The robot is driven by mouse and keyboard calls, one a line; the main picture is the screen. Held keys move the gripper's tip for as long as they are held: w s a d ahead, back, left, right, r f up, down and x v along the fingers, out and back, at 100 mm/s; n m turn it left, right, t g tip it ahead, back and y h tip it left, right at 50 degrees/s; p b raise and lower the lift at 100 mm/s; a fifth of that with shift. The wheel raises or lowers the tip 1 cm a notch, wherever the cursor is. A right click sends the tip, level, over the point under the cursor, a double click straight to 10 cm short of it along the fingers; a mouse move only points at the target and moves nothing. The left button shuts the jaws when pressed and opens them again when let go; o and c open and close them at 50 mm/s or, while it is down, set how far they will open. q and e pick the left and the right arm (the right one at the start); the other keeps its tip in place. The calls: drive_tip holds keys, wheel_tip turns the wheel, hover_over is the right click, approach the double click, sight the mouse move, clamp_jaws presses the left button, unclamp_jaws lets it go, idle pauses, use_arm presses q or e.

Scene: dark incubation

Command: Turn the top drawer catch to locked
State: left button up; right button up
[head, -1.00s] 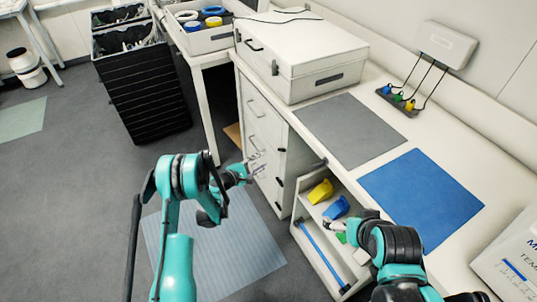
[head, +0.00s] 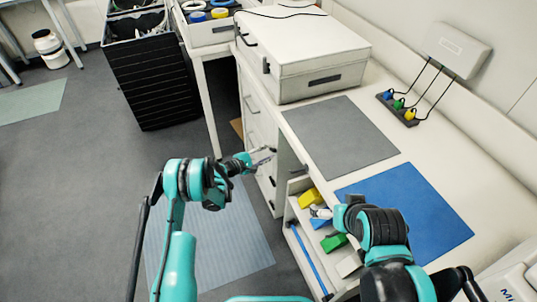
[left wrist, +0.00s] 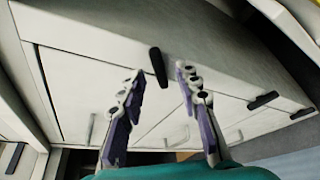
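The top drawer catch (left wrist: 158,66) is a dark elongated bar on the pale drawer unit (head: 251,90). In the left wrist view it stands near upright, at a different angle from the flatter lower catches (left wrist: 263,100). My left gripper (head: 265,156) is in front of the drawer fronts. In its wrist view (left wrist: 158,84) the fingers are spread, with the catch showing between and just beyond the tips; contact cannot be told. In the head view the gripper seems to cover this catch. My right gripper (head: 320,213) is by the open shelf compartment; its fingers are small and partly hidden.
The open compartment (head: 292,207) right of the drawers holds yellow, blue and green objects. The worktop above carries a grey mat (head: 340,135), a blue mat (head: 410,210) and a white case (head: 305,60). A dark bin (head: 150,85) stands at left.

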use_arm(q)
drive_tip(key=shift+w+d+f, duration=0.15)
drive_tip(key=shift+w+d, duration=0.3)
drive_tip(key=shift+d, duration=0.05)
clamp_jaws()
drive_tip(key=m, duration=0.1)
drive_tip(key=m+t, duration=0.1)
drive_tip(key=m, duration=0.1)
drive_tip(key=shift+s+f+t+h, duration=0.15)
drive_tip(key=shift+f+t+h, duration=0.05)
drive_tip(key=shift+t+h, duration=0.1)
